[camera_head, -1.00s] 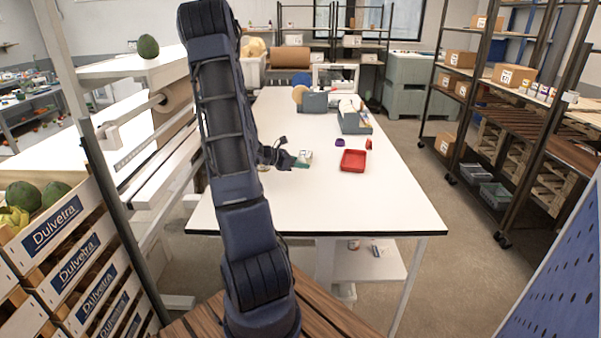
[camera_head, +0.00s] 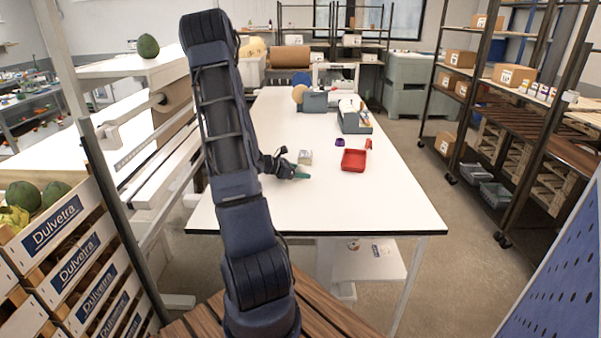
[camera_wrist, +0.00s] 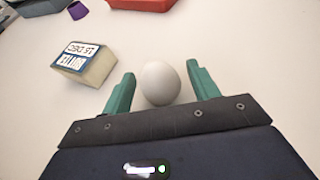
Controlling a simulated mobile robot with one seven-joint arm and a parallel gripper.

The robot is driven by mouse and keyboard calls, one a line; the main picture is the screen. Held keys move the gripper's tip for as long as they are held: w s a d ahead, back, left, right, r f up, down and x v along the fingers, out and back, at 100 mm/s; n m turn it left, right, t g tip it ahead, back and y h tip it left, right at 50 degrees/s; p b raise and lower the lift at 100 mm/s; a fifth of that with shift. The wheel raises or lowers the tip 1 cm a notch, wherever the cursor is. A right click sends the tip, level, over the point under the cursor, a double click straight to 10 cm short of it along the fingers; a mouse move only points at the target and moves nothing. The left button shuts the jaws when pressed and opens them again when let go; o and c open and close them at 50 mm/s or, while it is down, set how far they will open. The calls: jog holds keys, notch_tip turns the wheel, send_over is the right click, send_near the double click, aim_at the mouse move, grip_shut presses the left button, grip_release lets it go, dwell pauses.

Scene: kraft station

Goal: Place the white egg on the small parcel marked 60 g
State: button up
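The white egg (camera_wrist: 161,84) sits on the white table between the two green fingers of my gripper (camera_wrist: 161,69). The fingers are open, with a narrow gap on each side of the egg. In the head view my gripper (camera_head: 301,173) is low over the table, and the egg cannot be made out there. A small block-shaped packet (camera_wrist: 86,63) with a printed label lies to the left of the fingers, apart from them. It also shows in the head view (camera_head: 305,157), just beyond my gripper. I cannot read a 60 g mark on anything.
A red tray (camera_head: 353,160) stands on the table (camera_head: 370,207) right of the packet. A small purple item (camera_head: 340,142) and a small red item (camera_head: 368,144) are near it. A tape dispenser (camera_head: 352,122) stands farther back. The table's front part is clear.

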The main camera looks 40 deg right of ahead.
jog(key=shift+a+r, duration=0.1)
jog(key=shift+r, duration=0.05)
jog(key=v, duration=1.1)
jog(key=shift+w, duration=0.1)
jog(key=shift+w+a+r, duration=0.1)
jog(key=shift+a+r, duration=0.15)
jog(key=shift+a, duration=0.2)
jog(key=s+a+r+m+t+y, duration=0.3)
jog(key=a+r, duration=0.3)
jog(key=a, duration=0.6)
jog(key=s+a+r+m+t+y, duration=0.3)
jog(key=s+a+r+m+y, duration=0.2)
jog(key=a, duration=0.6)
jog(key=s+a+r+m+t+y, duration=0.3)
jog(key=a+r, duration=0.5)
jog(key=a, duration=0.4)
jog(key=s+m+y, duration=0.1)
jog(key=s+m, duration=0.1)
jog(key=shift+s+a, duration=0.3)
jog(key=shift+s, duration=0.1)
jog(key=shift+o, duration=0.4)
jog(key=shift+s+a+r+m+t, duration=0.3)
jog(key=shift+a+r, duration=0.05)
jog(key=shift+a, duration=0.2)
